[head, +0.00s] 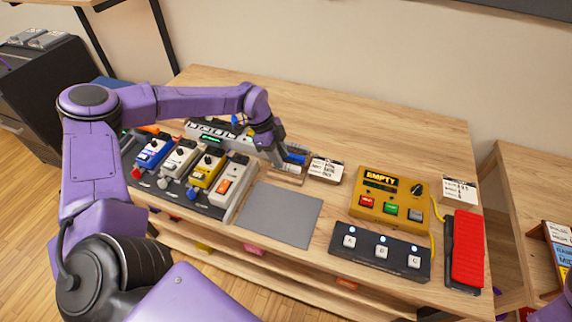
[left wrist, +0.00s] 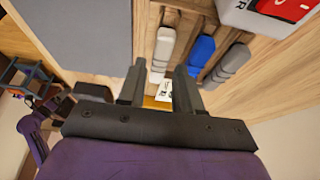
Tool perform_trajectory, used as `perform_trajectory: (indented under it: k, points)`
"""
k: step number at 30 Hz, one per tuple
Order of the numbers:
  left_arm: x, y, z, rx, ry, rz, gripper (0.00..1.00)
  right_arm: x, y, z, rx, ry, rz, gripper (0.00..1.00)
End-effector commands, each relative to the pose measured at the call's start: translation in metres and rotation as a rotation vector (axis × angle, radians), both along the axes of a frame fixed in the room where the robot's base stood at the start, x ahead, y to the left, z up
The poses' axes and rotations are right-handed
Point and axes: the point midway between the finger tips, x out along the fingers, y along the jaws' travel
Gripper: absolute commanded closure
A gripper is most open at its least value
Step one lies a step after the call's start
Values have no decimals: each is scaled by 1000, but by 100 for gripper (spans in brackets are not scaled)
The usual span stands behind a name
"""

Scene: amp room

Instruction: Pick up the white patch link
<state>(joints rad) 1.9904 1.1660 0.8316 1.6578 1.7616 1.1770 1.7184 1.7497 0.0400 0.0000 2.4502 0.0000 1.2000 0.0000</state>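A wooden rack (left wrist: 180,42) holds short links side by side. In the left wrist view a pale link (left wrist: 163,48), which looks like the white patch link, lies at the left, a blue link (left wrist: 201,54) in the middle and a grey link (left wrist: 232,62) at the right. My left gripper (left wrist: 160,68) is open, its fingertips on either side of the pale link's end and not closed on it. In the head view my left gripper (head: 277,158) is at the rack beside the blue link (head: 297,158); it largely hides the pale link. My right gripper is out of view.
A grey mat (head: 279,215) lies in front of the rack. Pedals (head: 207,168) stand to its left, and a small card (head: 326,169) to its right. A yellow box (head: 390,197), a three-button footswitch (head: 380,250) and a red pedal (head: 468,250) are further right. The table's back is clear.

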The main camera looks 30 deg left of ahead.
Motion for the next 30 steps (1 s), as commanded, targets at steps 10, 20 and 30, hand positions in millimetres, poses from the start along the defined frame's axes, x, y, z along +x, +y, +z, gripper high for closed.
perform_trajectory:
  k: [10, 20, 30]
  points:
    - [1, -9, -26, 1, -2, 4, 66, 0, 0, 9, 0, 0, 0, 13]
    - [1, -9, -25, 0, -2, 4, 100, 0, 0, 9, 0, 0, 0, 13]
    - [2, -9, -7, -1, -4, 4, 100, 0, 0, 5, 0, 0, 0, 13]
